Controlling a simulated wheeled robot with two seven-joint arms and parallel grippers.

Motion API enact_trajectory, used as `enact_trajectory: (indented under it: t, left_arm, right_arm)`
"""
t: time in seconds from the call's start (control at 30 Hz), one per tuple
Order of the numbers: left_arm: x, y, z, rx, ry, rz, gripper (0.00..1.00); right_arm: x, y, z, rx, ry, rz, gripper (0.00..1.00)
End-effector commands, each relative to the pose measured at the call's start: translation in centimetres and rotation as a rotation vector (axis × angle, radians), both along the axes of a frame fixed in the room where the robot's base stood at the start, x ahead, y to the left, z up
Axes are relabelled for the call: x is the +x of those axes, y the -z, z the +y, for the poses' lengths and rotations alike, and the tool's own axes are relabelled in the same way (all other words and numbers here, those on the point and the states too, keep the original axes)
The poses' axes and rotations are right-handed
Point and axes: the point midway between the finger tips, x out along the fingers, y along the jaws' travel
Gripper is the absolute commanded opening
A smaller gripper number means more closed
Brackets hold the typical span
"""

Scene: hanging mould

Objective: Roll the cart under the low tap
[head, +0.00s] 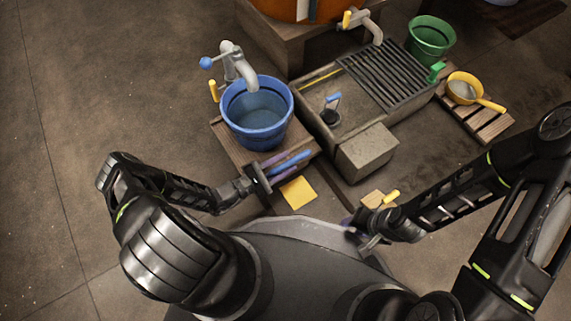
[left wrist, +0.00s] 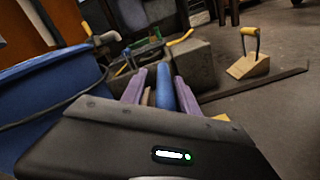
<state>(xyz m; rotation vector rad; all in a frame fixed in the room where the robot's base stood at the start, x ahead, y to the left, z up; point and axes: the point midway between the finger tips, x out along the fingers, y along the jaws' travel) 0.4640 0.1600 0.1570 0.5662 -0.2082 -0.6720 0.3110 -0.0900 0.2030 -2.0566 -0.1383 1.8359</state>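The low wooden cart (head: 222,130) stands left of the stone trough and carries a large blue bucket (head: 258,132), also at the left of the left wrist view (left wrist: 40,95). A grey tap (head: 240,68) with a blue knob reaches over the bucket's back rim. My left gripper (head: 287,162) has its purple fingers on either side of a blue bar (left wrist: 164,90) at the cart's front. A gap shows between the left finger and the bar, so it looks open around it. My right gripper (head: 352,228) is low near my base, its fingers mostly hidden.
The trough (head: 325,118) with a grate and a stone block (head: 366,152) stand right of the cart. A wooden wedge (head: 373,199) with a yellow handle and a yellow square (head: 298,192) lie in front. A green bucket (head: 431,40) stands behind. Floor at left is clear.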

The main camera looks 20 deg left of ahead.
Motion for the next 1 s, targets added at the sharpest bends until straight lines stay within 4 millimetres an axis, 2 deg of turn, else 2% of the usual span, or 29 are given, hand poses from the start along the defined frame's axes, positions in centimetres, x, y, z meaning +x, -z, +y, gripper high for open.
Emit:
enact_trajectory:
  t: [0.17,0.53,1.0]
  left_arm:
    - [0.1,0.1,0.3,0.004,-0.005,0.002,0.41]
    - [-0.6,0.1,0.5,0.000,-0.003,0.006,0.41]
    - [-5.6,0.1,4.9,0.003,-0.005,0.004,0.41]
  right_arm:
    - [0.0,0.0,0.0,0.000,0.000,0.000,0.36]
    - [0.0,-0.3,0.0,0.000,0.000,0.000,0.36]
    - [-0.3,-1.8,0.0,0.000,-0.004,0.005,0.36]
